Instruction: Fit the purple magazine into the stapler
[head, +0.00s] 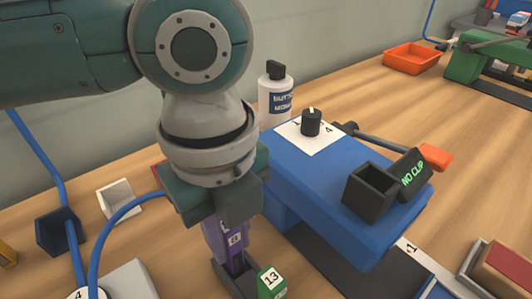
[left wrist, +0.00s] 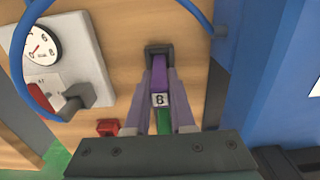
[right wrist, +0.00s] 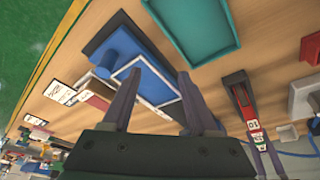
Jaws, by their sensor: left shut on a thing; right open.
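The purple magazine (head: 236,247) stands upright with its lower end at a black holder (head: 222,270); I cannot tell how deep it sits. My left gripper (head: 235,225) is shut on it from above. In the left wrist view the magazine (left wrist: 159,76) shows between the fingers (left wrist: 170,115), with a numbered white label. The blue stapler (head: 325,170) stands to the right. Its black square well (head: 372,190) is open and empty on top, and its display (head: 413,174) reads "NO CLIP". My right gripper (right wrist: 155,100) is open and empty, seen only in the right wrist view.
A green block labelled 13 (head: 272,283) stands close right of the holder. The stapler has a lever with an orange handle (head: 436,157) and a black knob (head: 312,122). A white bottle (head: 275,95) stands behind. Blue cables (head: 115,222) run at left. A teal tray (right wrist: 195,35) lies clear.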

